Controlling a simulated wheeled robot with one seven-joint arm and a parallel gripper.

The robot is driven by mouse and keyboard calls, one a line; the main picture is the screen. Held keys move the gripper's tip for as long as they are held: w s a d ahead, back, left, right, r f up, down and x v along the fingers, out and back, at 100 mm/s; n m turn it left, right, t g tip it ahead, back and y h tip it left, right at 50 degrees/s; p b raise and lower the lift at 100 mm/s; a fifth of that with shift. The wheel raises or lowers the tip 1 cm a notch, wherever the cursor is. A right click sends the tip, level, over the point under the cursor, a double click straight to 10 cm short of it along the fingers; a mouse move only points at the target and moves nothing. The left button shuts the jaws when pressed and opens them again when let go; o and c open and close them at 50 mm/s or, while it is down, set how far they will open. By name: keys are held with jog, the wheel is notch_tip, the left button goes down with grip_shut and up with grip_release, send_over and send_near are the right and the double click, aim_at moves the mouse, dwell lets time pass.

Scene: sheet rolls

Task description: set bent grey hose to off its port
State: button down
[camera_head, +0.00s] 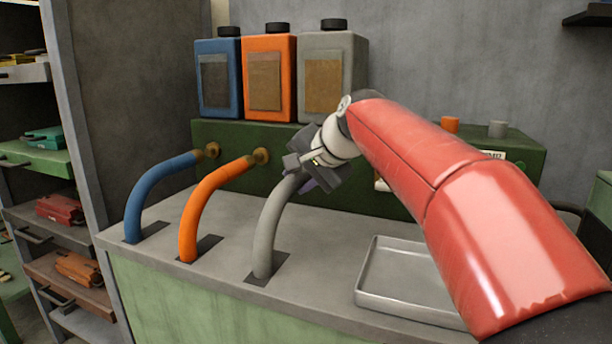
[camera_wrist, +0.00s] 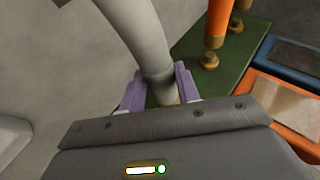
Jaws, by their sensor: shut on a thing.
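The bent grey hose (camera_head: 266,232) rises from a dark slot in the counter and curves up toward the green box (camera_head: 230,133). My gripper (camera_head: 310,184) is shut on the hose's upper end. In the wrist view, the purple fingers of my gripper (camera_wrist: 160,92) stand on both sides of the grey hose (camera_wrist: 145,45). A bit of brass colour shows at the hose's end between the fingers. The gripper body hides the grey hose's port, so I cannot tell whether the end is on it.
A blue hose (camera_head: 150,186) and an orange hose (camera_head: 196,208) meet brass ports to the left. Blue (camera_head: 218,75), orange (camera_head: 268,75) and grey (camera_head: 331,75) canisters stand on the green box. A metal tray (camera_head: 405,303) lies at the right of the counter.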

jog(key=shift+s+a+f, duration=0.1)
jog(key=shift+s+a, duration=0.25)
jog(key=shift+s, duration=0.5)
jog(key=c, duration=1)
grip_release()
jog(key=shift+s, duration=0.1)
jog(key=v, duration=0.8)
